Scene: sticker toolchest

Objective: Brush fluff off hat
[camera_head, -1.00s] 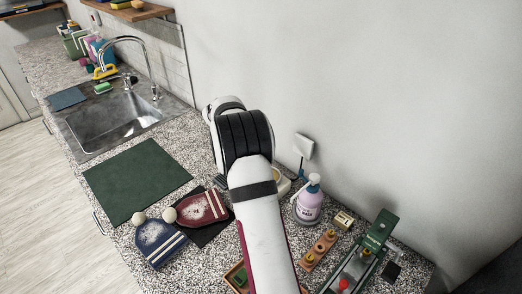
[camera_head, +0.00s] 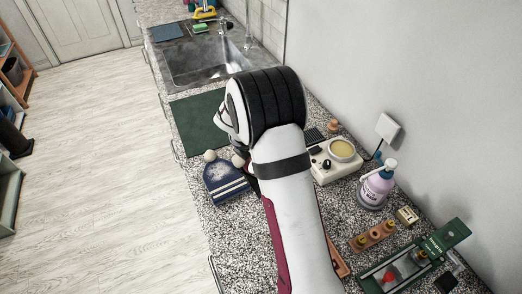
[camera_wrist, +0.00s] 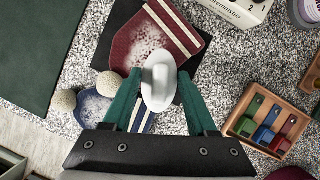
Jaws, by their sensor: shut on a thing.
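A red knit hat (camera_wrist: 150,45) with white stripes and a wide patch of pale fluff lies on a dark mat (camera_wrist: 193,85) in the wrist view. A blue hat (camera_wrist: 93,108) with fluff lies beside it, partly hidden by my gripper; it also shows in the head view (camera_head: 224,177). Each hat has a beige pompom. My gripper (camera_wrist: 159,95) is shut on a white oval-headed tool (camera_wrist: 158,75), probably the brush. The tool overlaps the red hat's lower edge in the wrist view; I cannot tell whether it touches.
A wooden tray (camera_wrist: 268,120) with coloured blocks lies right of my gripper. A cream device (camera_head: 335,160) and a pink pump bottle (camera_head: 375,188) stand by the wall. A green mat (camera_head: 199,122) lies before the sink (camera_head: 205,62).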

